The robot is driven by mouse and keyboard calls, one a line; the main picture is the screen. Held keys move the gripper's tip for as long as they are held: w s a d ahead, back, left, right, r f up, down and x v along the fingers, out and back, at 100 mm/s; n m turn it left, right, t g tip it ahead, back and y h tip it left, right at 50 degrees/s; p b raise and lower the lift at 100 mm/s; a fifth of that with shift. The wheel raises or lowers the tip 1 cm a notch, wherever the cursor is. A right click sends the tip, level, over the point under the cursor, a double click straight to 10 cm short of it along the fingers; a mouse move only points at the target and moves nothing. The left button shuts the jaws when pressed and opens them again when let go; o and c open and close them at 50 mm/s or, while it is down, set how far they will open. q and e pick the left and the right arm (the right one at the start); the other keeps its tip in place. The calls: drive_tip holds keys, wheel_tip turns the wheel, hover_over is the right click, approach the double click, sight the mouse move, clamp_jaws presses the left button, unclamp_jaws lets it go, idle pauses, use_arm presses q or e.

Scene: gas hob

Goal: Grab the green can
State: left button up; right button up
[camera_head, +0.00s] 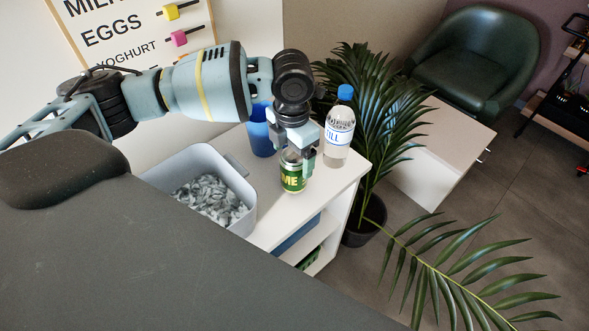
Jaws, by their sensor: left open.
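The green can (292,181) stands upright on a white cabinet top (270,219), with yellow lettering on its side. My left gripper (295,158) points down over the can from above. Its fingers are open and come down around the can's upper part. Whether they touch the can cannot be told. The can's top is partly hidden by the fingers. My right gripper is not in view.
A water bottle with a blue cap (339,128) stands close to the right of the can. A blue cup (260,134) stands behind it. A grey bin of crumpled material (249,191) is at the left. Palm leaves (385,120) crowd the right side.

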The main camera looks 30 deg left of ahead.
use_arm(q)
drive_tip(key=shift+w+d+f, duration=0.1)
drive_tip(key=shift+w+f, duration=0.1)
drive_tip(key=shift+f, duration=1.05)
drive_tip(key=shift+w+f, duration=0.15)
drive_tip(key=shift+f, duration=1.1)
drive_tip(key=c, duration=1.3)
drive_tip(key=shift+r, duration=0.1)
drive_tip(key=shift+w+r, duration=0.1)
drive_tip(key=shift+r, duration=0.3)
drive_tip(key=r, duration=0.2)
drive_tip(key=shift+s+d+r, duration=0.3)
drive_tip(key=shift+d+r, duration=0.05)
drive_tip(key=shift+d, duration=0.05)
drive_tip(key=s+d, duration=0.2)
drive_tip(key=d, duration=0.2)
drive_tip(key=s+d+r, duration=0.1)
drive_tip(key=s+d, duration=0.2)
drive_tip(key=d, duration=0.1)
drive_tip(key=s+d, duration=0.3)
drive_tip(key=d, duration=0.1)
drive_tip(key=shift+s+d+r, duration=0.15)
drive_tip(key=shift+d, duration=0.15)
